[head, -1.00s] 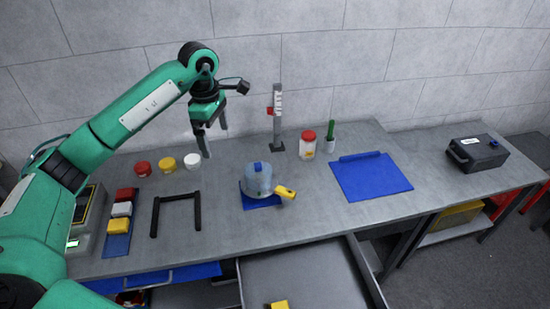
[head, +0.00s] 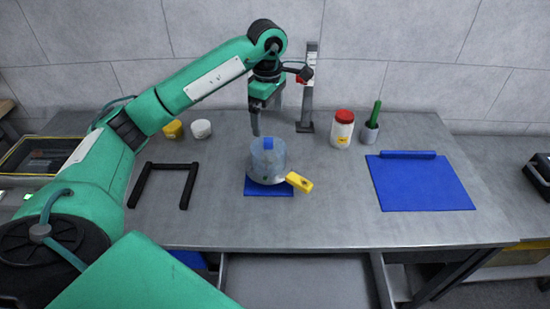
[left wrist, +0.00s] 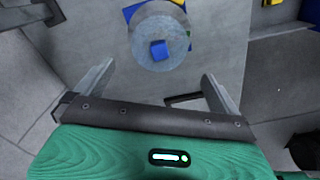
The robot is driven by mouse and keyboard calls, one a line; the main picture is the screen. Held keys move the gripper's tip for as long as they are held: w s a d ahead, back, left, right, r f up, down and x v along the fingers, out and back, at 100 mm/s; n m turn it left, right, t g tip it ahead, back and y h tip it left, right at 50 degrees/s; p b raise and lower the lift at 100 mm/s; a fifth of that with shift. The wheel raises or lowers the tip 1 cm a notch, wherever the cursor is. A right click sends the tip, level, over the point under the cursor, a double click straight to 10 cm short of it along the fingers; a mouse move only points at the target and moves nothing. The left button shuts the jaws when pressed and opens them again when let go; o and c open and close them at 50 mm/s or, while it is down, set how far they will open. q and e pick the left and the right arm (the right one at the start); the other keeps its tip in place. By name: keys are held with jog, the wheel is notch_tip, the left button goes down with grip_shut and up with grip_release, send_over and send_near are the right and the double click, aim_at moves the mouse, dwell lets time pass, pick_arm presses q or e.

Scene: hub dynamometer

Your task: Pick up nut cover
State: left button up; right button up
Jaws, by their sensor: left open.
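A translucent, pale, round cover with a small blue knob on top, which looks like the nut cover (head: 265,163), stands on a blue mat (head: 268,189) at the middle of the table. The cover also shows in the left wrist view (left wrist: 160,25), ahead of the fingers, with its blue knob (left wrist: 159,50) facing the camera. My left gripper (head: 258,126) is above and just behind the cover in the head view. In the left wrist view its jaws (left wrist: 158,82) are apart with nothing between them. My right gripper is not in view.
A yellow handle (head: 299,182) sticks out by the cover's right side. A black U-shaped frame (head: 163,184) lies to the left. Behind stand a grey post (head: 309,90), a red-lidded jar (head: 342,130) and a cup with a green item (head: 371,127). A blue mat (head: 420,183) lies right.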

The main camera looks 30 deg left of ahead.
aim_at(270, 141)
pick_arm(q)
notch_tip(270, 141, down, 9)
jog(key=shift+w+r+p, duration=0.1)
jog(key=shift+p, duration=0.7)
jog(key=shift+d+f+p, duration=0.15)
jog(key=shift+f+p, duration=0.25)
jog(key=shift+f, duration=0.2)
notch_tip(270, 141, down, 3)
jog(key=shift+f+p, duration=0.15)
jog(key=shift+p, duration=0.4)
jog(key=shift+f, duration=0.4)
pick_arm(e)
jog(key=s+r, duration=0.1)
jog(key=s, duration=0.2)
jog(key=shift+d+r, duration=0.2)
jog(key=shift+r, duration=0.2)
pick_arm(q)
jog(key=shift+c, duration=0.2)
jog(key=c, duration=0.6)
